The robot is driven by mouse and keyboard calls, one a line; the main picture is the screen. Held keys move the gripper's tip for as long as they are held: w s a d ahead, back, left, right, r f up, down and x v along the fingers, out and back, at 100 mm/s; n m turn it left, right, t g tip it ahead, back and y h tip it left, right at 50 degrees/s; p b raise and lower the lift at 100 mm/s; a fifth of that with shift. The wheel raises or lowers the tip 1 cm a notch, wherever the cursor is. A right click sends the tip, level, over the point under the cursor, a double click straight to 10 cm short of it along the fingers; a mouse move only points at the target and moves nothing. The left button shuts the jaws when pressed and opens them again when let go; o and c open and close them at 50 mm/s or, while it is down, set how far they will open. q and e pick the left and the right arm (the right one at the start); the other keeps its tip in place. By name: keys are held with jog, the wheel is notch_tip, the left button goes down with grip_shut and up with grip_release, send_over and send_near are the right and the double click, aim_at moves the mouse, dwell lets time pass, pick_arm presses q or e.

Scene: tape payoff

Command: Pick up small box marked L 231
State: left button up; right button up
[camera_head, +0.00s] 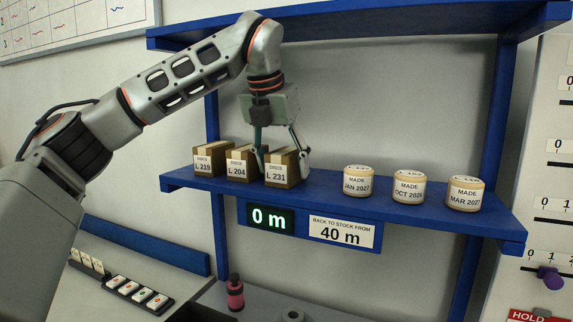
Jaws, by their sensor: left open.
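The small box marked L 231 (277,176) stands upright on the blue shelf (320,195). It is the right-hand one of three small brown boxes in a row. My left gripper (281,160) points down over this box and is open. One finger is at the box's left side, by the gap to the box marked L 204 (237,172). The other finger is at its right side. Whether the fingers touch the box cannot be told. My right gripper is not in view.
The box marked L 219 (204,166) stands at the left of the row. Three round tubs, JAN 2027 (357,186), OCT 2026 (408,195) and MAR 2027 (465,202), stand to the right. An upper blue shelf (380,22) runs above. Shelf room is free right of L 231.

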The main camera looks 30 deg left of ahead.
pick_arm(q)
jog(key=shift+w+f, duration=0.2)
jog(key=shift+f, duration=0.1)
jog(key=shift+s+r, duration=0.1)
jog(key=shift+c, duration=1.1)
jog(key=c, duration=1.1)
